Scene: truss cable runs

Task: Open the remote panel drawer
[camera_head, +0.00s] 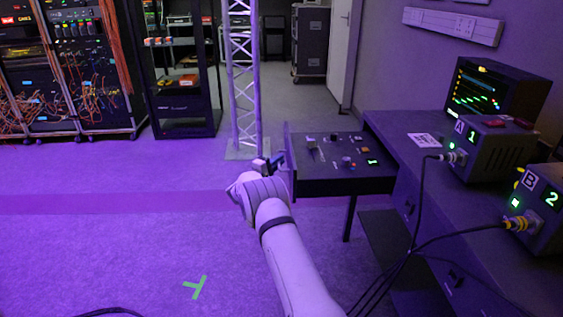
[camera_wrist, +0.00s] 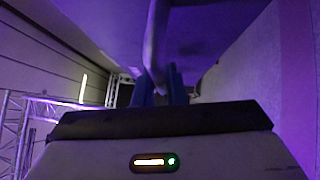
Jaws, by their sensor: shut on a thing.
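The remote panel drawer (camera_head: 340,184) stands pulled out from the dark desk at centre right in the head view. Its top holds several small knobs, switches and a green-lit display. My gripper (camera_head: 270,163) is at the drawer's front face, on its left side. In the wrist view my gripper (camera_wrist: 160,88) has its blue fingers shut on a pale bar-like handle (camera_wrist: 155,45), which runs up along the drawer front. The handle is mostly hidden by my gripper in the head view.
The desk (camera_head: 400,190) carries a monitor (camera_head: 495,92) and boxes marked 1 (camera_head: 492,142) and 2 (camera_head: 540,205), with black cables hanging down. A truss column (camera_head: 243,80) stands behind the drawer. Cable racks (camera_head: 70,70) line the back left.

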